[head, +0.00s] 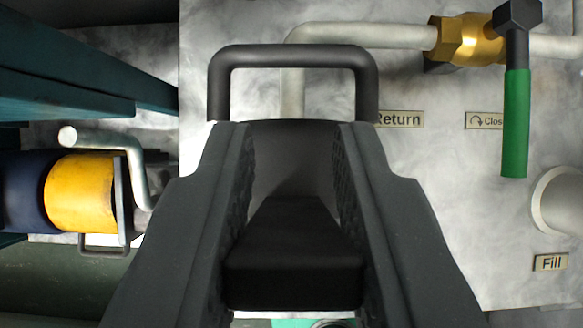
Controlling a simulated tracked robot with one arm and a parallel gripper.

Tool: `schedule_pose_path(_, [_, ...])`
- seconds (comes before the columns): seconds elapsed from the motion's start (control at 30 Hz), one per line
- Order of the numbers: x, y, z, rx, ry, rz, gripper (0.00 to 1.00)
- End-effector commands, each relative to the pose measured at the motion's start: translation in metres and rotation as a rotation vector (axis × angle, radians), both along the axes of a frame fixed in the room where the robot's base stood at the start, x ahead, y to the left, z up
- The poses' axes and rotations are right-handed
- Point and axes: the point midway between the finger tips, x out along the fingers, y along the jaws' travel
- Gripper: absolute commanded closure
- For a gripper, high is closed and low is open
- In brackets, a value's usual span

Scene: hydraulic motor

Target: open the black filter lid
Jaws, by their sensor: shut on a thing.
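My gripper (294,128) fills the middle of the head view, with a dark grey finger on each side. The fingers are shut on the black filter lid (293,160), a smooth dark piece between the ribbed pads. A black U-shaped handle (294,56) shows just past the fingertips. Its legs run down behind the fingers, and I cannot tell how it joins the dark piece. The fingers hide most of what lies below, so I cannot see the lid's seat or whether the lid is raised.
Behind is a pale mottled panel (430,220) with a Return label (399,119) and a Fill label (550,262). A brass valve with a green lever (515,120) is at upper right. A pale pipe (360,35) crosses above. A yellow cylinder (80,193) is at left.

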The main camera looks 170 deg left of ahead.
Motion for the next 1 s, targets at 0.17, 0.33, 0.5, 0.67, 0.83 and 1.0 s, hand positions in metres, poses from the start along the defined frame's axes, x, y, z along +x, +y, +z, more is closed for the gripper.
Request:
schedule_pose_path(0.17, [0.0, -0.001, 0.001, -0.001, 0.002, -0.001, 1.0])
schedule_pose_path(0.33, [0.0, -0.001, 0.0, 0.0, 0.002, -0.001, 0.56])
schedule_pose_path(0.5, [0.0, 0.0, 0.0, 0.0, 0.002, -0.001, 0.56])
schedule_pose_path(0.67, [-0.001, 0.0, 0.002, 0.0, 0.002, -0.001, 0.56])
schedule_pose_path(0.83, [-0.006, 0.001, 0.01, -0.001, 0.001, -0.001, 0.56])
schedule_pose_path(1.0, [-0.018, 0.003, 0.028, 0.0, -0.002, -0.001, 0.56])
